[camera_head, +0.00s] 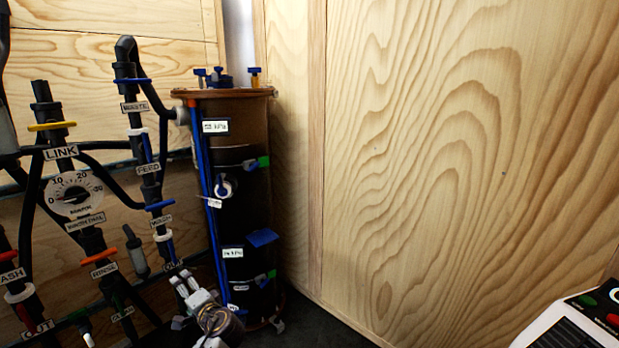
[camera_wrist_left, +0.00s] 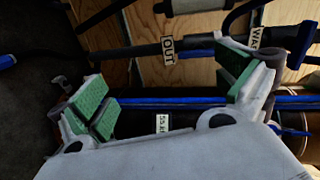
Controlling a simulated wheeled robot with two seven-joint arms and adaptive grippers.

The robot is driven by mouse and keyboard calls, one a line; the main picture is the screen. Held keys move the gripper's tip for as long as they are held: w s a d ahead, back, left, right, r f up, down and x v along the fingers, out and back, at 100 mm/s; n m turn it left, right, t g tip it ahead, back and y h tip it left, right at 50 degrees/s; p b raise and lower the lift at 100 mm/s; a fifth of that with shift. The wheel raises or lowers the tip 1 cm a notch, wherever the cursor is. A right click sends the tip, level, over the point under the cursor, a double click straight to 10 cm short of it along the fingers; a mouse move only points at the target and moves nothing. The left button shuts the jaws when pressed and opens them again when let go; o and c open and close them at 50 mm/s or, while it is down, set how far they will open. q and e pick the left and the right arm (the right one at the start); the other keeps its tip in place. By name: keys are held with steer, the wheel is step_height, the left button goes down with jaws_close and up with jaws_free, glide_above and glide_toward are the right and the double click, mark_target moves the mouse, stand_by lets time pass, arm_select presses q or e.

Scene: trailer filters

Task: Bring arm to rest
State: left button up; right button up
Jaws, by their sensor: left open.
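My left gripper (camera_head: 188,295) is low in the head view, in front of the lower part of a brown and black filter cylinder (camera_head: 262,205). In the left wrist view the gripper (camera_wrist_left: 168,92) has its green-padded fingers wide apart, with nothing between the pads. Behind the fingers are a dark surface, a blue tube (camera_wrist_left: 195,101) and a pipe labelled OUT (camera_wrist_left: 140,52). I cannot tell how far the fingers are from the pipes. My right gripper is not in view.
Black pipes with a blue valve handle (camera_head: 159,206), a yellow handle (camera_head: 52,126) and a round gauge (camera_head: 73,194) fill the left. A wooden wall (camera_head: 450,150) closes the right. A white panel (camera_head: 560,325) with green and red buttons stands bottom right. Dark floor shows between.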

arm_select(q)
steer(key=s+d+f+n+g+h, duration=0.1)
steer(key=s+d+f+g+h, duration=0.2)
steer(key=s, duration=0.5)
steer(key=s+d+f+n+g+h, duration=0.1)
steer(key=s+d+f+n+h, duration=0.15)
steer(key=s+f, duration=0.35)
steer(key=s+d+f+g+h, duration=0.1)
steer(key=s+d+f+h, duration=0.25)
steer(key=s, duration=0.55)
steer(key=s+d+r+n+g+h+p, duration=0.1)
steer(key=s+d+h, duration=0.2)
steer(key=s+d, duration=0.2)
steer(key=s, duration=0.3)
steer(key=shift+d+r+g, duration=0.3)
steer(key=shift+r+g, duration=0.1)
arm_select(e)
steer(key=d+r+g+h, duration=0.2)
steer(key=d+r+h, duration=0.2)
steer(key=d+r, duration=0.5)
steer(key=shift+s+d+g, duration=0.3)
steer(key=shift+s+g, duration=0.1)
arm_select(q)
steer(key=shift+w+f+p, duration=0.15)
steer(key=shift+f+p, duration=0.05)
steer(key=shift+p, duration=0.45)
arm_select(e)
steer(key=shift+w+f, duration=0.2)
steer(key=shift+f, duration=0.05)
